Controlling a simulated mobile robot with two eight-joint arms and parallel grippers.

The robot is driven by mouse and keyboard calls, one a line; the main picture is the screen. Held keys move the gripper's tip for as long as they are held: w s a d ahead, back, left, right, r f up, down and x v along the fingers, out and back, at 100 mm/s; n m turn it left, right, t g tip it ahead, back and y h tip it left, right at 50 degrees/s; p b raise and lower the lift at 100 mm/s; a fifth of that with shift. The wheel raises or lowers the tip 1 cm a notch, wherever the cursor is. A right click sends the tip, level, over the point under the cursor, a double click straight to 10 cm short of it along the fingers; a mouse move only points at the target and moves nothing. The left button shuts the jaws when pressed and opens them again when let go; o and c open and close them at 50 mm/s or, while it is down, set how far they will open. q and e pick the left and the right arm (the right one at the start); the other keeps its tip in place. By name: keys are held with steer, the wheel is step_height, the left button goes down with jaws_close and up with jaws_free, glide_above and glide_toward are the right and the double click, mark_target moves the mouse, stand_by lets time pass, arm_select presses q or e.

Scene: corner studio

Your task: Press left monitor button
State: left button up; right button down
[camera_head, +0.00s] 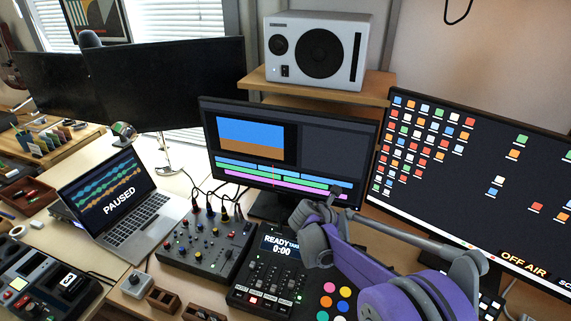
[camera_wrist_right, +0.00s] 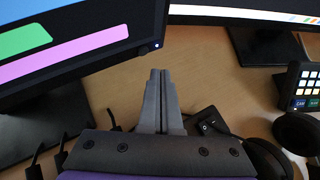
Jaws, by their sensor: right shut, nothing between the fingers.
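The screen with a video-editing timeline (camera_head: 320,130) stands at the middle of the desk, left of the screen with icons (camera_head: 480,150). In the right wrist view, the lower right corner of the timeline screen's frame (camera_wrist_right: 100,62) shows a small pale dot (camera_wrist_right: 157,45), which looks like its button. My right gripper (camera_head: 336,190) is at that lower right corner in the head view. In the right wrist view its fingers (camera_wrist_right: 160,72) are shut and empty, with the tips just below the dot; contact cannot be told. My left gripper is out of view.
A white speaker (camera_head: 345,75) stands on a wooden shelf above. Mixers (camera_head: 205,240) and a panel reading READY (camera_head: 275,265) crowd the desk below. A small black switch box (camera_wrist_right: 208,122) and headphones (camera_wrist_right: 293,132) lie near the gripper. Bare wood (camera_wrist_right: 215,75) shows between the screens.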

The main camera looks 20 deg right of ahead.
steer(key=shift+s+a, duration=1.5)
steer(key=shift+s, duration=0.3)
stand_by(0.8)
